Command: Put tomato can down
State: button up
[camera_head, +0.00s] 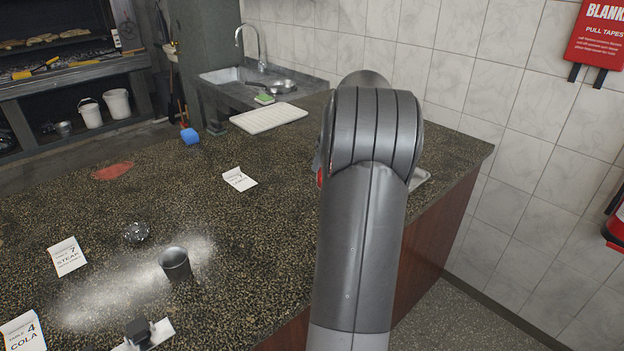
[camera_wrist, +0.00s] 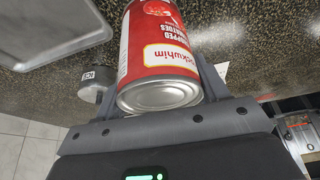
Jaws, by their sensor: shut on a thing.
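The tomato can (camera_wrist: 155,48) is red and white with a silver metal end, and it fills the middle of the wrist view. Its label reads upside down there. My gripper (camera_wrist: 163,78) is shut on it, one finger at each side. Dark speckled counter (camera_wrist: 255,60) shows behind the can. Whether the can touches the counter cannot be told. In the head view my arm hides the gripper and nearly all of the can; only a small red patch shows at the arm's left edge. The counter (camera_head: 110,215) also shows there.
In the wrist view a grey tray (camera_wrist: 50,28) and a small round labelled container (camera_wrist: 95,85) lie left of the can.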

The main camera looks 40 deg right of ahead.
jog(key=shift+w+a+f, duration=0.35)
jog(key=shift+w+f, duration=0.45)
jog(key=shift+f, duration=0.35)
jog(key=shift+w+a+f, duration=0.3)
jog(key=shift+w+f, duration=0.5)
jog(key=shift+f, duration=0.35)
jog(key=shift+w+a+f, duration=0.35)
jog(key=shift+w+f, duration=0.45)
jog(key=shift+f, duration=0.35)
jog(key=shift+f, duration=0.15)
jog(key=o, duration=1.3)
